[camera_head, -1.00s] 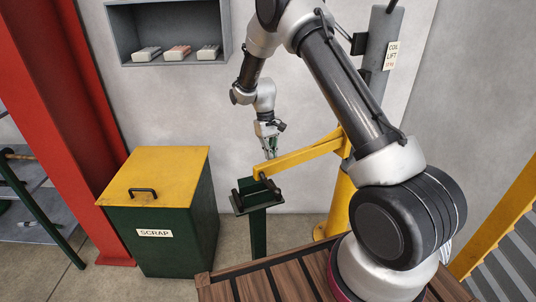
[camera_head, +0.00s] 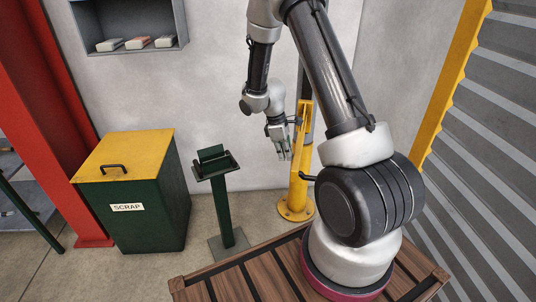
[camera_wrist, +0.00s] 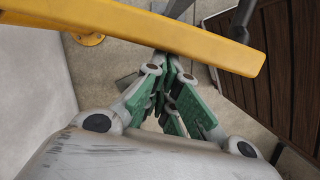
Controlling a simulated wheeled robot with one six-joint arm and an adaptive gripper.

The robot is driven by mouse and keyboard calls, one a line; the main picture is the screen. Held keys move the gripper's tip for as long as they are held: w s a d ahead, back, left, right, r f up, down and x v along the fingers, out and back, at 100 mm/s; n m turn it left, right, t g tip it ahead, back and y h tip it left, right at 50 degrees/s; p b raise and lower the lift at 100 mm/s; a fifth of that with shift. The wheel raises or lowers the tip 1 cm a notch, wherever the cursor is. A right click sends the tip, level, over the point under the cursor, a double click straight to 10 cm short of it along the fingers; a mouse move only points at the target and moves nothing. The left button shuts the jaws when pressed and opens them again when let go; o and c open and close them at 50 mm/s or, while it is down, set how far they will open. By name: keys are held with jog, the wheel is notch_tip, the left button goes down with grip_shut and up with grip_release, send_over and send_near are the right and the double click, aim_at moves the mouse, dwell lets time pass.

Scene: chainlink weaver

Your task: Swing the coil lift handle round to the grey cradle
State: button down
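The coil lift's yellow arm (camera_head: 302,118) now points from its post toward the camera, its outer end partly behind my arm. In the wrist view the yellow beam (camera_wrist: 165,32) crosses the top of the picture. A dark handle (camera_head: 308,177) shows beside my arm's black joint; a dark upright piece by the beam's end (camera_wrist: 241,22) seems to be the same handle. My gripper (camera_head: 284,151) hangs beside the yellow arm. In the wrist view its green-padded fingers (camera_wrist: 172,65) converge at the tips, empty, close to the beam's near edge; contact is unclear. I cannot identify the grey cradle.
A dark green stand with a small tray (camera_head: 216,170) stands empty left of the lift. The green scrap bin (camera_head: 145,215) with its yellow lid is farther left. A yellow-edged ribbed panel (camera_head: 480,150) is at the right. Floor shows between the stand and post.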

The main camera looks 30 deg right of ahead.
jog(key=s+d, duration=0.6)
jog(key=d, duration=0.2)
jog(key=shift+s+d, duration=0.35)
jog(key=w+a+r, duration=0.1)
jog(key=a+r, duration=0.1)
jog(key=r, duration=0.1)
jog(key=w+a+r, duration=0.1)
jog(key=a+r, duration=0.1)
jog(key=r, duration=0.1)
jog(key=w+a+r, duration=0.1)
jog(key=a+r, duration=0.1)
jog(key=r, duration=0.1)
jog(key=shift+w+a+r, duration=0.15)
jog(key=shift+w+r, duration=0.05)
jog(key=shift+r, duration=0.15)
